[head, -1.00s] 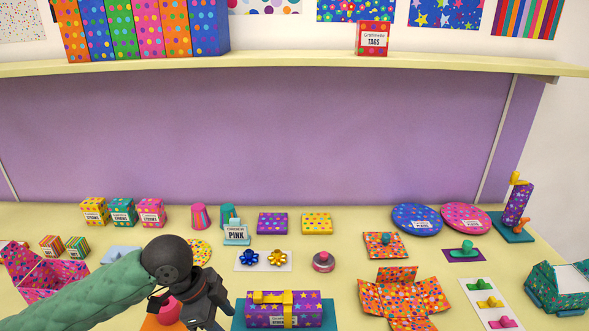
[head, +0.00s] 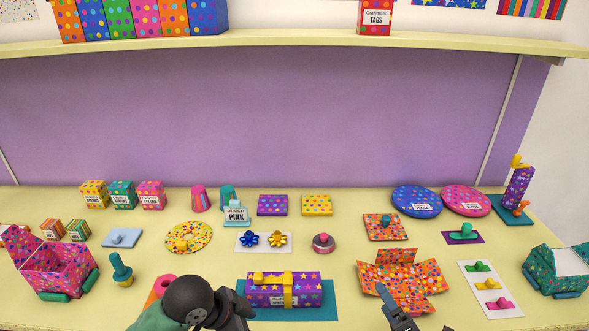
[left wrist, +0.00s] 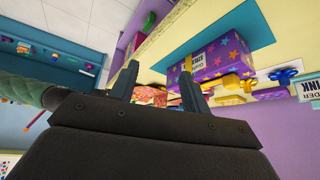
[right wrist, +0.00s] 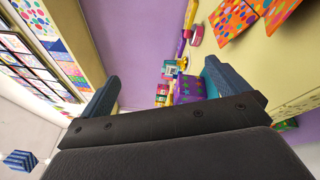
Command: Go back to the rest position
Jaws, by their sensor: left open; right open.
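My left gripper (head: 240,308) shows at the bottom of the head view, mostly hidden behind its dark wrist and green-sleeved arm. In the left wrist view its two fingers (left wrist: 158,85) are apart with nothing between them. My right gripper (head: 390,300) is at the bottom edge, in front of the open orange dotted box (head: 405,278). In the right wrist view its fingers (right wrist: 157,88) are spread and empty. The purple starred box with a yellow ribbon (head: 300,288) stands on a teal mat between the two grippers. Neither gripper holds anything.
A coral piece (head: 155,292) lies beside my left wrist. A shelf (head: 300,38) runs above the purple back panel.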

